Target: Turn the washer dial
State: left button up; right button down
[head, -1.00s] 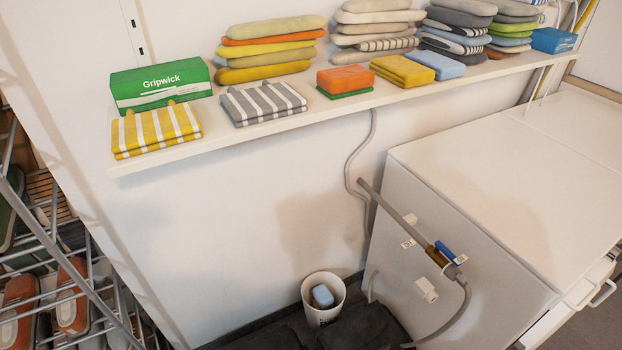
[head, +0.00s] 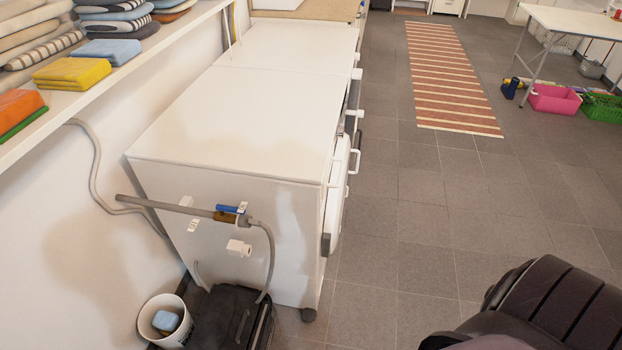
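A white washer-like machine (head: 235,130) stands against the left wall in the head view, seen from its side and top. Its front faces right and shows only edge-on, with a white handle (head: 356,161) and a door (head: 334,205) sticking out. The dial cannot be made out at this angle. Neither of my grippers is in view.
A wall shelf (head: 140,72) with folded cloths overhangs the left. A pipe with a blue valve (head: 228,208), a white bucket (head: 160,327) and a black case (head: 222,318) are at the machine's near side. Grey floor (head: 420,215) is open to the right, with a striped rug (head: 450,75).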

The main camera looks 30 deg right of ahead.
aim_at(340, 130)
jog(key=z, duration=0.6)
jog(key=k+l+z, duration=0.2)
jog(key=l, duration=0.15)
jog(key=l+z, duration=0.15)
jog(key=l, duration=0.2)
